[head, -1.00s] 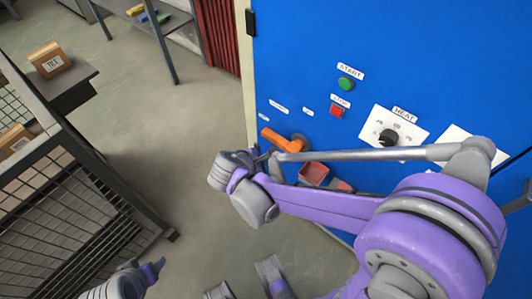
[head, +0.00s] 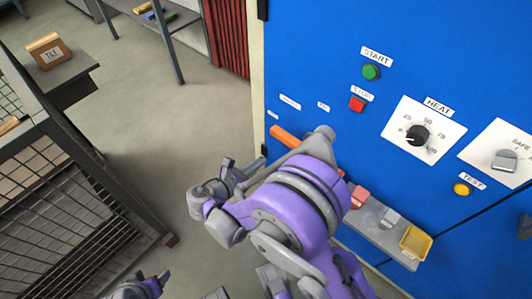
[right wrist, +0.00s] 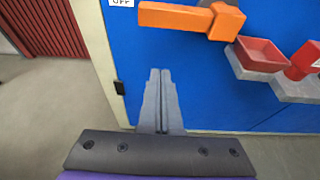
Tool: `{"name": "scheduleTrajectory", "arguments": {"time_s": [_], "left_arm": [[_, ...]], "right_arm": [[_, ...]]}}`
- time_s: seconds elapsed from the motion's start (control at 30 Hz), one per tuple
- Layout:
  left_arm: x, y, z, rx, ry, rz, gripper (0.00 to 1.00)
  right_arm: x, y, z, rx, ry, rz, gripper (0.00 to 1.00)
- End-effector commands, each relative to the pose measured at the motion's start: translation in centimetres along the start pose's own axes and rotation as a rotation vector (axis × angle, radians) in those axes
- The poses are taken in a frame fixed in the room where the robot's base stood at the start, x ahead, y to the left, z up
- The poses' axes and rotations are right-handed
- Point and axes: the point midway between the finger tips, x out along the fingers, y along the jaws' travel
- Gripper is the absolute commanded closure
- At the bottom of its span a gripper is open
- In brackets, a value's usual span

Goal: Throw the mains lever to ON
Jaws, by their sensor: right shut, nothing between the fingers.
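The orange mains lever (head: 284,136) is on the blue panel in the head view, its hub partly hidden by my right arm. In the right wrist view the lever (right wrist: 175,17) lies nearly level, its free end pointing left beside the OFF label (right wrist: 122,2). My right gripper (right wrist: 160,75) is shut and empty, below the lever and apart from it in that view. In the head view my right gripper (head: 245,167) is left of and below the lever. My left gripper (head: 160,280) shows only partly at the bottom edge, and its jaw state is unclear.
The blue panel carries a green START button (head: 371,72), a red STOP button (head: 357,104), a HEAT dial (head: 417,135) and a TEST button (head: 461,189). A small ledge with a yellow tray (head: 416,242) juts out below. A mesh-sided rack (head: 75,215) stands left; floor between is clear.

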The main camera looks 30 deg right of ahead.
Motion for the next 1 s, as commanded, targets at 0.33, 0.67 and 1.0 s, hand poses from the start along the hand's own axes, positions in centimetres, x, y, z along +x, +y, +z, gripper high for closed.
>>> {"name": "scheduleTrajectory", "arguments": {"time_s": [0.33,0.67,1.0], "left_arm": [[1.5,0.0,0.4,0.000,-0.005,0.000,0.31],[1.4,0.0,0.4,0.000,-0.005,0.000,0.31],[1.4,0.0,0.4,0.000,-0.004,0.000,0.31]], "right_arm": [[7.2,-0.1,-0.1,0.001,-0.001,-0.006,1.00],[8.0,0.0,3.0,0.001,0.001,0.000,1.00],[7.7,0.0,3.8,0.001,0.001,0.000,1.00]]}}
